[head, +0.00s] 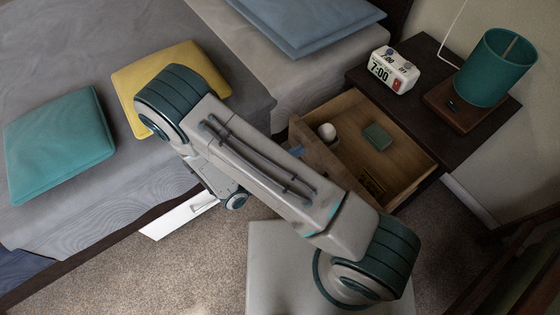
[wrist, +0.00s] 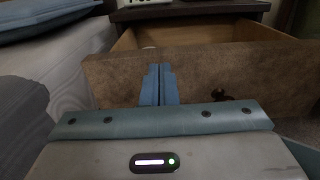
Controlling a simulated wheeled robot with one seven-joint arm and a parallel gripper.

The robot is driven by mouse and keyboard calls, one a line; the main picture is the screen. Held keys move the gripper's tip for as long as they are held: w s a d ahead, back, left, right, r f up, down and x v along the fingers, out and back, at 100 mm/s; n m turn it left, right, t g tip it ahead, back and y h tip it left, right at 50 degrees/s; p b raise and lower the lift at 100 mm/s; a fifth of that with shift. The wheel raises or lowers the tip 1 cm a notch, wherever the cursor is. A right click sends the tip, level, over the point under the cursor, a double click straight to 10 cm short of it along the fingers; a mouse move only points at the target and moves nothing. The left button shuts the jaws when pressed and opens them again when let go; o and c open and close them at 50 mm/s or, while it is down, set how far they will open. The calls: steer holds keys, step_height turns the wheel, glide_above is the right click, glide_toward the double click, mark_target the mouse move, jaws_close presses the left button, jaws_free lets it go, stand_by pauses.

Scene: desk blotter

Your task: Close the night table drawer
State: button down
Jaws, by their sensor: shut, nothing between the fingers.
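The night table (head: 432,62) has a dark top and stands beside the bed. Its light wooden drawer (head: 405,142) is pulled well out. The drawer front (head: 318,152) faces my arm and is partly hidden behind it; it also spans the wrist view (wrist: 215,62). My gripper (wrist: 157,75) is shut and empty, its blue fingers together in front of the drawer front's outer face. I cannot tell whether the fingertips touch it. In the head view my arm hides most of the gripper. A dark knob or handle (wrist: 222,96) shows low on the front, right of the fingers.
Inside the drawer are a white round object (head: 327,132), a small green block (head: 377,136) and a dark, yellow-marked item (head: 371,187). A clock (head: 394,72) and a teal lamp (head: 495,68) stand on the table top. The bed (head: 150,190) lies left, with carpet (head: 120,270) below.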

steer(key=shift+x, duration=1.2)
